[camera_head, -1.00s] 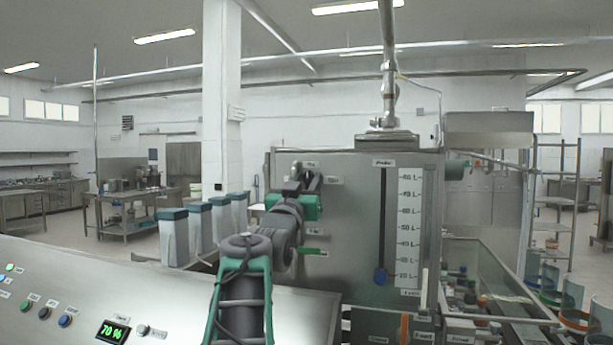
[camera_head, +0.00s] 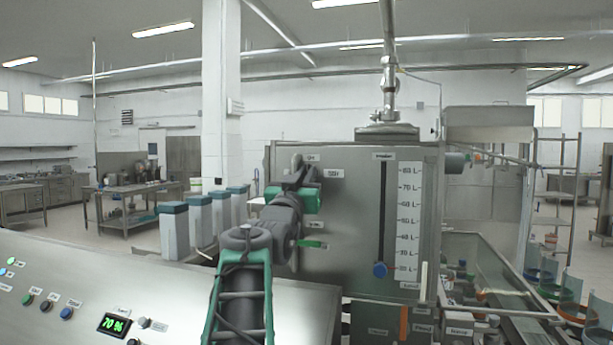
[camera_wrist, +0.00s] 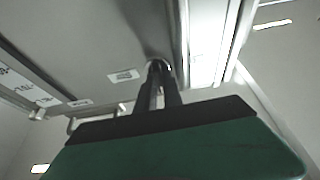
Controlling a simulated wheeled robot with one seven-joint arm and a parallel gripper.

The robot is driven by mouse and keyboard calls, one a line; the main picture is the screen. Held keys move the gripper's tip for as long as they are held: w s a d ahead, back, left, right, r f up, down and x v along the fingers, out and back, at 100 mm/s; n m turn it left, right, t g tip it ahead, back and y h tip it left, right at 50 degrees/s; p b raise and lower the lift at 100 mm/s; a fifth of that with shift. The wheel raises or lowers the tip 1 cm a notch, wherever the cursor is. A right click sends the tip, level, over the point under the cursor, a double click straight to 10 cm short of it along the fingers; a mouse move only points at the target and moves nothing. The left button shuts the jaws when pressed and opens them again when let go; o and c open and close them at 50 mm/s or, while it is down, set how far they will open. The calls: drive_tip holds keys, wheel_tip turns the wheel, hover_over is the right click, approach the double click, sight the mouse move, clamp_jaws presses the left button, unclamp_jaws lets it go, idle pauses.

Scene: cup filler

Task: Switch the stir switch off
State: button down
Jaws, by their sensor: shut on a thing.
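My gripper (camera_head: 298,167) is at the upper left of the steel tank's front panel, just left of the "Stir" label (camera_head: 333,173). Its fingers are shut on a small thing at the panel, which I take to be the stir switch. The fingers and wrist hide the switch, so its position cannot be read. A label reading like "On" (camera_head: 311,157) is above, and a small label, perhaps "Off" (camera_head: 316,224), is below. In the wrist view the dark fingers (camera_wrist: 158,72) meet close to the panel, with a white label (camera_wrist: 124,75) beside them.

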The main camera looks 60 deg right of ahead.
drive_tip(key=shift+n+b, duration=0.3)
drive_tip(key=shift+n, duration=0.2)
drive_tip(key=shift+s+r+n+t+y+b, duration=0.2)
drive_tip(key=shift+n+t+y, duration=0.9)
drive_tip(key=shift+n, duration=2.45)
drive_tip(key=shift+w+f+n+t+y+b, duration=0.25)
drive_tip(key=shift+n+t+y, duration=0.85)
drive_tip(key=shift+n, duration=2.5)
drive_tip(key=shift+s+r+n+t+y+b, duration=0.25)
drive_tip(key=shift+n+t+y, duration=0.8)
drive_tip(key=shift+n, duration=2.5)
drive_tip(key=shift+w+f+g+y, duration=0.1)
drive_tip(key=shift+g+y, duration=0.15)
drive_tip(key=c, duration=1.5)
unclamp_jaws()
